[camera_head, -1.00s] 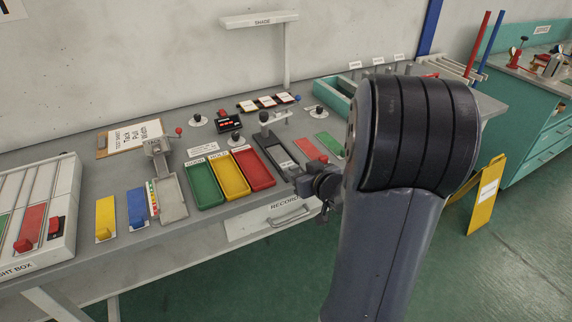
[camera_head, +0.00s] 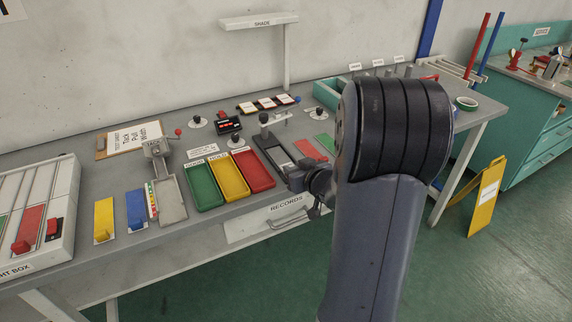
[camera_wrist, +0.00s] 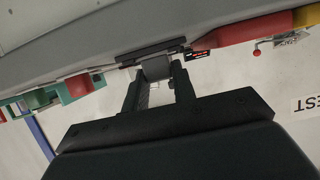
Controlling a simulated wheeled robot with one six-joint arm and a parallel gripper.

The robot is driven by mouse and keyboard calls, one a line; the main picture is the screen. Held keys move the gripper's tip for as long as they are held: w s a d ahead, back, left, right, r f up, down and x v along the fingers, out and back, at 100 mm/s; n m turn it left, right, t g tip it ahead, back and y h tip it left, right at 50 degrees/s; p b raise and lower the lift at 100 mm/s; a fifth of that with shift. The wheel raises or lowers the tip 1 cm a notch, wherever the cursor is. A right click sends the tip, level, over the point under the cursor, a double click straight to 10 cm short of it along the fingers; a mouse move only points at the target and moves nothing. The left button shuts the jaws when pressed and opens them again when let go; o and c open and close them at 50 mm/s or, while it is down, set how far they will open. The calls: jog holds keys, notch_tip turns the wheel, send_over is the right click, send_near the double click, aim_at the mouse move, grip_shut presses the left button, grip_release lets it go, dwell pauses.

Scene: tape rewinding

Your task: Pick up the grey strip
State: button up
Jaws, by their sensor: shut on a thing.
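In the wrist view my gripper (camera_wrist: 157,84) has its two dark fingers closed on a small grey piece, which I take as the grey strip (camera_wrist: 155,68). The strip's upper end meets a dark bar at the bench edge; I cannot tell whether it is touching or clear of it. In the head view my gripper (camera_head: 298,178) is at the front edge of the bench, beside a dark rectangular fixture (camera_head: 268,142). My arm hides part of it, and the strip cannot be made out there.
Green (camera_head: 203,186), yellow (camera_head: 229,180) and red (camera_head: 254,172) trays stand left of my gripper on the grey bench (camera_head: 130,240). Red (camera_head: 309,149) and green (camera_head: 324,141) strips lie behind it. A records drawer (camera_head: 265,220) is below. A yellow floor sign (camera_head: 486,200) stands at right.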

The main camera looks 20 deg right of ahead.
grip_shut()
jog(key=shift+r, duration=0.1)
